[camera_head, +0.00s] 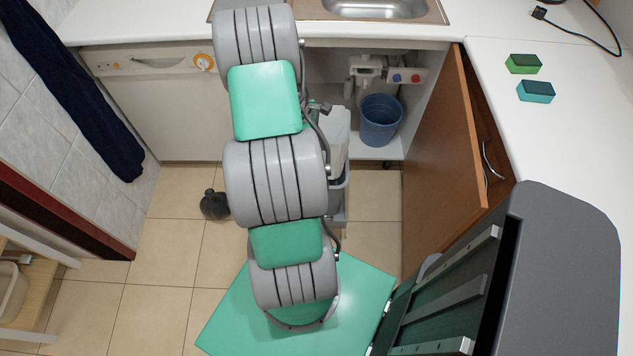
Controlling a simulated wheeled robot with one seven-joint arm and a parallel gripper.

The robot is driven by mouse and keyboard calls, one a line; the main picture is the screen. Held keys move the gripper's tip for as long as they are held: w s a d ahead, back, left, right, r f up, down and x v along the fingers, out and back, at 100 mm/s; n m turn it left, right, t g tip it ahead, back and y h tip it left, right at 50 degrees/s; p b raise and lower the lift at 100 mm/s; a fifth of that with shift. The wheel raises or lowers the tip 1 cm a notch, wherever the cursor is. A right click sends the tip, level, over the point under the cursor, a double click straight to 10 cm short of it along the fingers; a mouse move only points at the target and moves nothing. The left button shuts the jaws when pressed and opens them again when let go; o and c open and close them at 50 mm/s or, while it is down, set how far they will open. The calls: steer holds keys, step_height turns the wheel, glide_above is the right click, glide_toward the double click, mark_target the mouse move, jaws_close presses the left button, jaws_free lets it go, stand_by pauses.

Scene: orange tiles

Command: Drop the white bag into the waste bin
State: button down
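A blue bucket-shaped bin (380,122) stands upright and open in the cupboard under the sink. A pale whitish-grey object (339,138) shows just right of my arm, in front of the cupboard. My arm covers much of it, so I cannot tell whether it is the white bag or part of a container. A grey container-like shape (340,208) shows below it, also partly covered. I see no other white bag. My arm crosses the middle of the view, and I cannot make out my gripper or its fingertips.
The cupboard door (446,145) stands open at the right. Floor at the left is mostly clear.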

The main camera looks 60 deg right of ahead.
step_height(320, 180, down, 5)
steer(key=b, duration=0.3)
steer(key=shift+r+b, duration=0.1)
steer(key=shift+b, duration=0.2)
steer(key=c, duration=1.6)
jaws_free()
steer(key=shift+r, duration=0.15)
steer(key=v, duration=0.7)
steer(key=shift+r+p, duration=0.3)
steer(key=shift+p, duration=0.05)
steer(key=shift+w+a, duration=0.1)
